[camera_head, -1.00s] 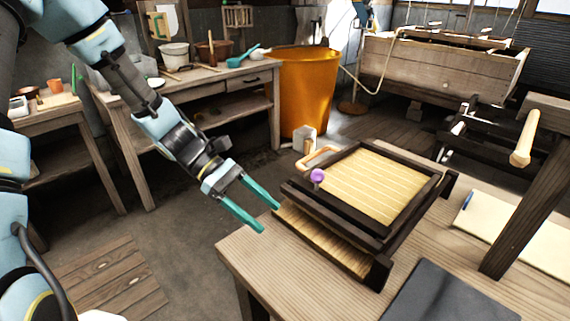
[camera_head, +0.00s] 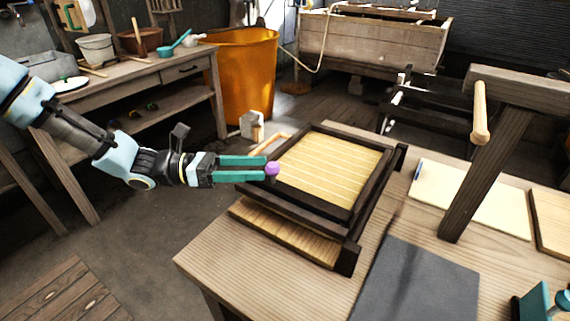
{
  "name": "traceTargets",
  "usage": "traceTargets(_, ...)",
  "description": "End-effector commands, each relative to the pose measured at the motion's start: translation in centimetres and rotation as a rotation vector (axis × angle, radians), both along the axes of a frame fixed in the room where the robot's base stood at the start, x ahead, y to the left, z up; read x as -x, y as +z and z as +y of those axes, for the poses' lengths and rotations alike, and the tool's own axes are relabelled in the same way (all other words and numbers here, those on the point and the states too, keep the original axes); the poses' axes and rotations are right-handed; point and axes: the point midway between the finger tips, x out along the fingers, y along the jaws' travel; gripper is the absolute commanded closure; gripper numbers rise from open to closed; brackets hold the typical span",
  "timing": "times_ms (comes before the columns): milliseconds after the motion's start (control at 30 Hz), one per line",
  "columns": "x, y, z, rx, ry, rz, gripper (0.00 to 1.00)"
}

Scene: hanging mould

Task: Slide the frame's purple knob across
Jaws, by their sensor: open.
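The purple knob (camera_head: 272,168) sits on the near-left rail of the dark wooden frame (camera_head: 310,204). The frame holds a pale ribbed screen (camera_head: 328,168) and rests on the wooden table. My gripper (camera_head: 267,169) reaches in from the left with its two teal fingers pointing right. It is open, with its fingertips at the knob's left side. The knob seems to be at or just between the tips; I cannot tell whether either finger touches it.
A dark grey sheet (camera_head: 420,284) and a cream sheet (camera_head: 470,198) lie on the table (camera_head: 225,262). A wooden post with a peg (camera_head: 480,125) stands at the right. An orange bin (camera_head: 240,80) is behind.

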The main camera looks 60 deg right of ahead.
Motion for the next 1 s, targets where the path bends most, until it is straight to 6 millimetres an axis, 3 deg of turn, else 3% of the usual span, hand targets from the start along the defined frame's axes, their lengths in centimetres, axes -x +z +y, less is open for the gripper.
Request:
traceTargets(200,3.6,0.2,-2.3,-0.001,-0.003,0.000,0.31)
traceTargets(400,5.6,0.1,-3.7,-0.001,-0.002,-0.001,0.31)
traceTargets(800,6.1,0.0,-4.1,0.000,0.001,-0.002,0.31)
traceTargets(1000,6.1,0.0,-4.1,0.000,0.000,-0.002,0.53)
